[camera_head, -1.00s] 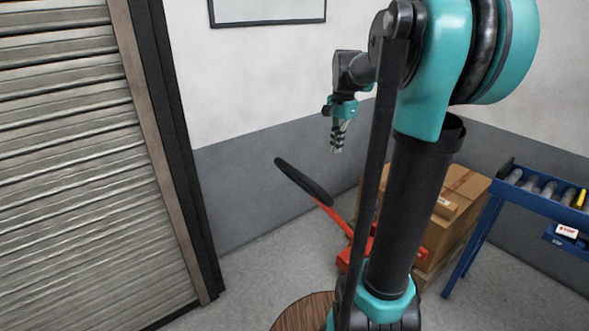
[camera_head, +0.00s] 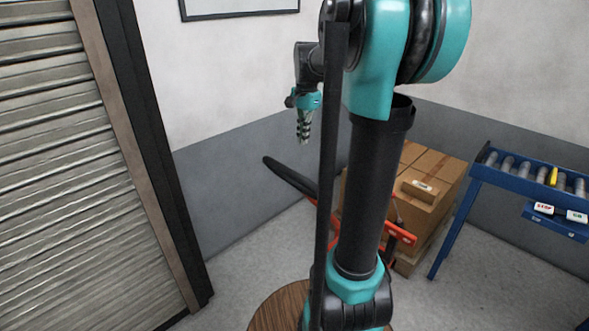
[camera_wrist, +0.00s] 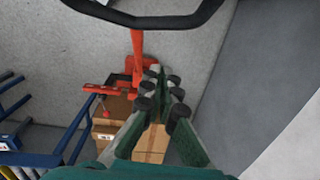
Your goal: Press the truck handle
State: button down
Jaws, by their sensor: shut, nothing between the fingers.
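The truck handle (camera_head: 288,178) is a black bar in the head view, sloping down to the right and partly hidden behind my arm. In the wrist view the handle (camera_wrist: 150,19) is a black loop across the top, on a red shaft (camera_wrist: 137,45). The red truck body (camera_head: 398,232) shows beside my arm column. My gripper (camera_head: 303,138) is shut and empty, pointing down above the handle and apart from it in the head view. In the wrist view my gripper's fingers (camera_wrist: 160,95) point towards the red truck and the boxes, with the handle beyond them near the top edge.
Cardboard boxes (camera_head: 432,180) stand on a pallet behind the truck. A roller shutter (camera_head: 70,180) is at the left. A round wooden surface (camera_head: 275,308) is below my arm. The floor between shutter and truck is clear.

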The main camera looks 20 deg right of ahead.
notch_tip(320, 180, down, 11)
jog(key=s+a, duration=0.1)
jog(key=a, duration=0.2)
jog(key=shift+f, duration=0.15)
